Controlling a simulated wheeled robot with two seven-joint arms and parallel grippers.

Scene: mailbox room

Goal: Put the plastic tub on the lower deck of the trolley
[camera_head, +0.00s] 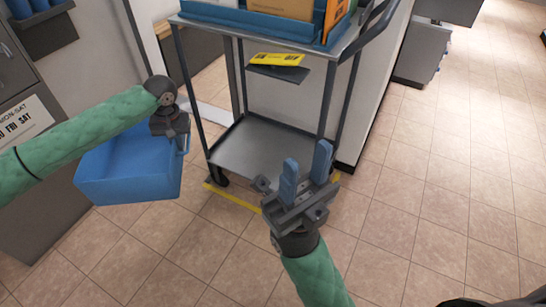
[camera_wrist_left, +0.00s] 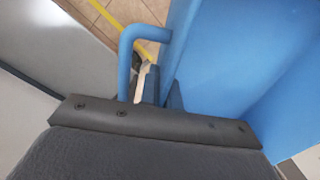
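The blue plastic tub (camera_head: 125,180) hangs in the air at the left in the head view, left of the trolley. My left gripper (camera_head: 180,138) is at its right end, by the handle, and appears shut on it; the fingertips are mostly hidden. In the left wrist view the tub's wall (camera_wrist_left: 235,60) and bent blue handle (camera_wrist_left: 128,65) are close to the fingers (camera_wrist_left: 162,95). The trolley's lower deck (camera_head: 255,155) is bare grey metal. My right gripper (camera_head: 306,165) is open and empty, in front of the trolley's right corner.
The trolley's upper deck (camera_head: 230,28) carries a blue tray (camera_head: 262,25) with parcels. A yellow label (camera_head: 277,59) sits on a small shelf between the decks. Trolley posts bound the lower deck. Yellow tape (camera_head: 236,200) marks the floor.

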